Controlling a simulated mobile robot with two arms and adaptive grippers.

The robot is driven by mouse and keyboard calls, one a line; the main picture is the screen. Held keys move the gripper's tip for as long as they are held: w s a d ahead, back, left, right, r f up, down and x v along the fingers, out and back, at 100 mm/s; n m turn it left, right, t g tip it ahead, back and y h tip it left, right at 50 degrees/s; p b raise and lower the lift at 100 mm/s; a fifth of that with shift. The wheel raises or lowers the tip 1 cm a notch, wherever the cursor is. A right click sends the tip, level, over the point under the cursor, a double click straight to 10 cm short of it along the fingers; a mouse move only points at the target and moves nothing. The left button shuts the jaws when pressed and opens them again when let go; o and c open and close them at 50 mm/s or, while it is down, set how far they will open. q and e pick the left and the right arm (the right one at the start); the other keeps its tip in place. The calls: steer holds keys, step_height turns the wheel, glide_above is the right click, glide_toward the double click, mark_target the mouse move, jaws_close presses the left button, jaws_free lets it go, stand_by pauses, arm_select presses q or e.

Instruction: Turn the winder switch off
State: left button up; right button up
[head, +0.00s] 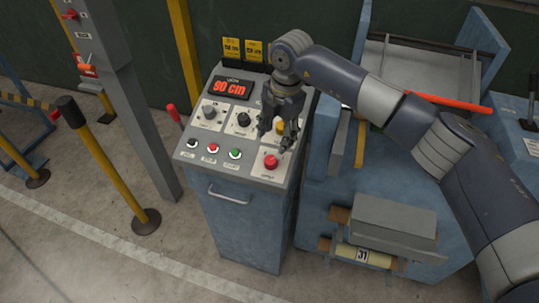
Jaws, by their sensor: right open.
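A blue control console (238,228) with a sloped grey panel stands in the middle of the head view. Its upper row has a grey rotary knob (209,113), a black rotary knob (244,119) and a yellow part (280,127) partly hidden behind my gripper. The labels are too small to read, so I cannot tell which one is the winder switch. My right gripper (276,138) is open and points down over the right part of the panel, in front of the yellow part. Whether it touches anything is unclear. My left gripper is not in view.
A red display (230,87) reads "90 cm". Black (192,144), red (213,148) and green (235,154) buttons line the panel's front, with a large red mushroom button (271,161) just below my gripper. A grey post (125,90) stands left; blue machinery (390,187) stands right.

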mark_target(270, 160)
steer(key=f+p, duration=0.1)
steer(key=f, duration=0.2)
steer(key=f+p, duration=0.1)
steer(key=f, duration=0.1)
steer(key=a+f+p, duration=0.1)
steer(key=f, duration=0.2)
steer(key=shift+w+a+f, duration=0.1)
steer(key=shift+w+f, duration=0.2)
steer(key=shift+w, duration=0.05)
steer(key=shift+w+f, duration=0.1)
steer(key=shift+f, duration=0.7)
steer(key=shift+c, duration=0.6)
steer(key=c, duration=0.9)
